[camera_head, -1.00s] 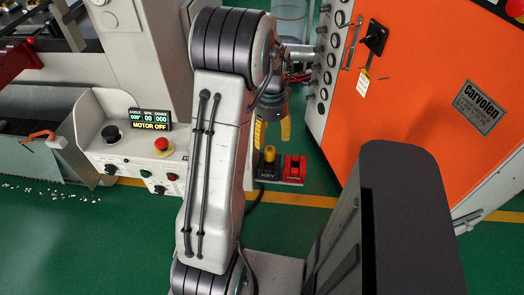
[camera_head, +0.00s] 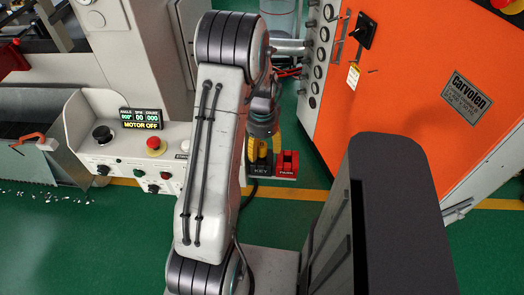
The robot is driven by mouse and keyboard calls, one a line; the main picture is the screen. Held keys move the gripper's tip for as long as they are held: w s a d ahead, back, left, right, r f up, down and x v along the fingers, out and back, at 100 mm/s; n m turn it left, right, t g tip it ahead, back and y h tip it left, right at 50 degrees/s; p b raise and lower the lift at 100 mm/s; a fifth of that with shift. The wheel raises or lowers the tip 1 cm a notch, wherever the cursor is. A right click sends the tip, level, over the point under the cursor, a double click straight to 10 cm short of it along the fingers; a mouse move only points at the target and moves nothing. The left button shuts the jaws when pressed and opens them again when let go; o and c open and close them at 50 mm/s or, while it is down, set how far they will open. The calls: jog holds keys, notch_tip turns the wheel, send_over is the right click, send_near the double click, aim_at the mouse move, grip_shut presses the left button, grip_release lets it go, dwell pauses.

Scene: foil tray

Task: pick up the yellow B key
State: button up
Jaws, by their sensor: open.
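The yellow B key (camera_head: 263,153) stands upright in a small black block labelled KEY (camera_head: 262,171); only part of it shows. My gripper (camera_head: 265,148) has yellow fingers and is open, pointing down at the key. One finger appears on each side of the key in this view, the left one partly behind my arm. I cannot tell whether either finger touches it.
A red block (camera_head: 287,165) stands directly right of the black block, close to my right finger. The orange cabinet (camera_head: 405,100) rises at the right. A control panel (camera_head: 125,160) reading MOTOR OFF is at the left.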

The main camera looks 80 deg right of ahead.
jog(key=shift+o, duration=0.2)
grip_shut()
dwell(0.3)
jog(key=shift+r, duration=0.15)
jog(key=shift+r, duration=0.5)
notch_tip(320, 180, up, 3)
jog(key=shift+s+a+r, duration=0.1)
jog(key=s+a+r+p, duration=0.3)
jog(key=s+a+r, duration=0.3)
jog(key=a+r, duration=0.3)
jog(key=shift+a+r, duration=0.3)
jog(key=shift+r, duration=1.25)
